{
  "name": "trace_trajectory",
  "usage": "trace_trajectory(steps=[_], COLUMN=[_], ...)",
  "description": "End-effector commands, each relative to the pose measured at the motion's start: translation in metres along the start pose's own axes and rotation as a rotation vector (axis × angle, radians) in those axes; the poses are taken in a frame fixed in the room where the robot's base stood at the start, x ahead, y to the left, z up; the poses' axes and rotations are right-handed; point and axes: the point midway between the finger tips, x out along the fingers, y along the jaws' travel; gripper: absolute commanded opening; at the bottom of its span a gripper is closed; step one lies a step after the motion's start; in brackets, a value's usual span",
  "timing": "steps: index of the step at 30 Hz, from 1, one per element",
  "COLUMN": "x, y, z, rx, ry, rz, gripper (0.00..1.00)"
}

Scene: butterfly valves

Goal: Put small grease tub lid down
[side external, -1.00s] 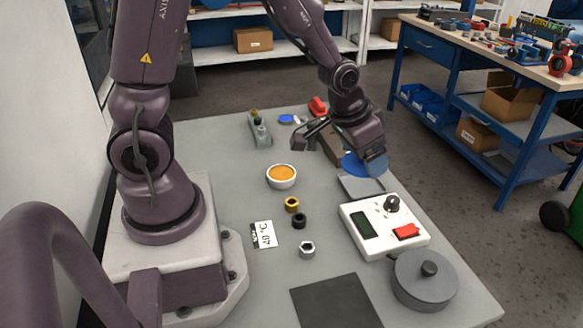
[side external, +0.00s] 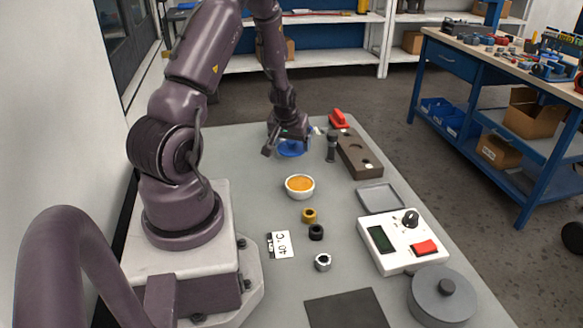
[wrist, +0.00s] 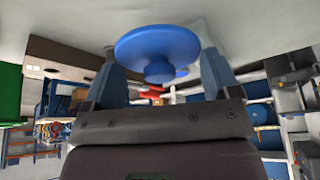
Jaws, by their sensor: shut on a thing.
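The small grease tub lid is a round blue disc with a knob. It shows large in the wrist view (wrist: 158,47) and at the far end of the table in the side view (side external: 291,149). My gripper (side external: 284,143) is shut on the lid, with its fingers on either side in the wrist view. I cannot tell whether the lid touches the table. A small white tub with orange grease (side external: 300,187) stands uncovered, nearer the side camera than my gripper.
A dark upright cylinder (side external: 332,147) and a brown block with holes (side external: 359,155) stand right of my gripper. A red object (side external: 339,119) is behind them. A grey tray (side external: 381,197), a white device (side external: 402,241) and a grey round lidded pot (side external: 442,295) line the right side.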

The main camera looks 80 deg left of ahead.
Motion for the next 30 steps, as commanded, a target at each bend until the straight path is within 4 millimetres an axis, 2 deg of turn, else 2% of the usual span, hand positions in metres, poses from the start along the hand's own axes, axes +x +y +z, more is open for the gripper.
trace_trajectory(steps=[3,15,30], x=[0.019,0.061,0.068], y=[0.000,0.001,0.001], z=[0.010,0.027,0.030], rx=[-0.001,0.000,0.001], ry=[-0.006,-0.003,-0.001], rz=[-0.001,0.000,0.000], gripper=[0.60,0.60,0.60])
